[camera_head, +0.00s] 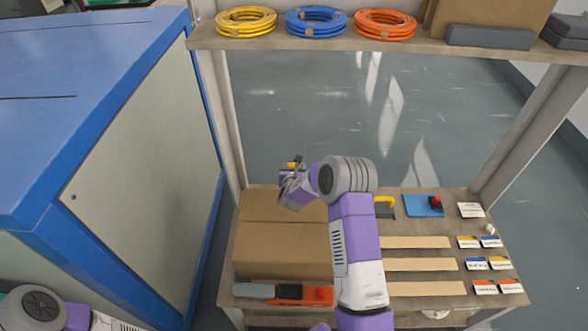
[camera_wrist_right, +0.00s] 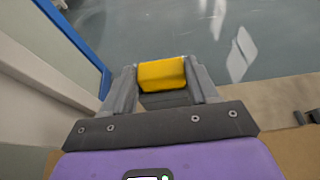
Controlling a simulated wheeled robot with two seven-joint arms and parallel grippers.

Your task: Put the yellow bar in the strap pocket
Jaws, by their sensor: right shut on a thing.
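My right gripper (camera_head: 291,179) is above the back edge of the bench, over the far side of the cardboard box. In the right wrist view, its fingers (camera_wrist_right: 163,90) are shut on the yellow bar (camera_wrist_right: 161,74), which lies across between them. In the head view only a small yellow piece of the bar (camera_head: 294,165) shows at the gripper. I cannot make out a strap pocket for certain; my right arm covers part of the bench. Only a link of my left arm shows at the lower left, and its gripper is out of view.
The cardboard box (camera_head: 280,245) fills the bench's left part. Pale strips (camera_head: 417,264) with label cards lie at the right. Coiled cables (camera_head: 315,20) sit on the upper shelf.

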